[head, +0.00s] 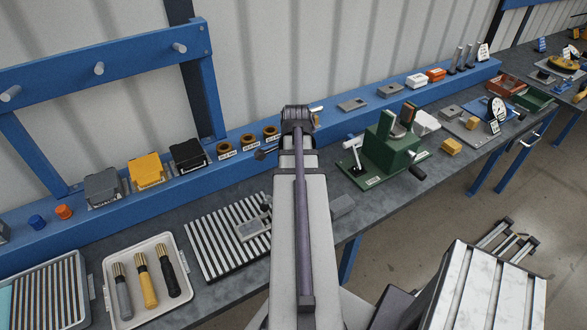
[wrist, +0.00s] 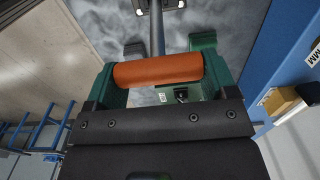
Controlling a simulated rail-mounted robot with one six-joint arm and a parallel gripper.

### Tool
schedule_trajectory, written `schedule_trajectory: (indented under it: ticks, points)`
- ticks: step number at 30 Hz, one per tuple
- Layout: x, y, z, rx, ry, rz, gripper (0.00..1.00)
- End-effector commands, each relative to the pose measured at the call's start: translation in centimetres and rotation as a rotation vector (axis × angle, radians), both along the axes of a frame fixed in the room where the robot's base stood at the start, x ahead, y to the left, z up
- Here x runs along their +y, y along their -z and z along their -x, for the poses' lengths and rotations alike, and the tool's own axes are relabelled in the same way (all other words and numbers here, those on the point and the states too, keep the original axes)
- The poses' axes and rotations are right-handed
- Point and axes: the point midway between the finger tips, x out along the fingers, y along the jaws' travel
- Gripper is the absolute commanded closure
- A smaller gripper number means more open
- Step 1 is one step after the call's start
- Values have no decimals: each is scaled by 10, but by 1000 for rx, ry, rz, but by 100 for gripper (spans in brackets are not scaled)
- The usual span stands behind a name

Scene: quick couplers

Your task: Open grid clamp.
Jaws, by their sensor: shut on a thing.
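In the wrist view my gripper (wrist: 158,72) has a black, screwed body across the foreground and a green finger on each side. It is shut on an orange cylindrical handle (wrist: 158,69), which lies crosswise between the fingers. A grey rod (wrist: 157,28) runs from behind the handle to the top edge, where dark parts with bright spots are cut off. I take the handle and rod for the grid clamp's lever, but the clamp body is not clearly visible. In the head view my arm hides the gripper and the handle.
In the head view, a striped plate (head: 203,247) with a grey block (head: 250,229) lies left of my arm. A green fixture (head: 385,148) stands to the right. A white tray (head: 112,270) holds several handled tools. A blue shelf runs along the wall (head: 85,205).

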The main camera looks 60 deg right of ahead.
Motion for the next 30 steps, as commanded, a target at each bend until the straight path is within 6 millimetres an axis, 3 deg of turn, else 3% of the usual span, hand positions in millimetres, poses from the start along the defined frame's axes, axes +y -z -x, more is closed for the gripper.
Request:
schedule_trajectory:
  ticks: [18,30]
  points:
    - [-45,34,22,4,2,3,64]
    - [-60,57,30,5,-1,-1,64]
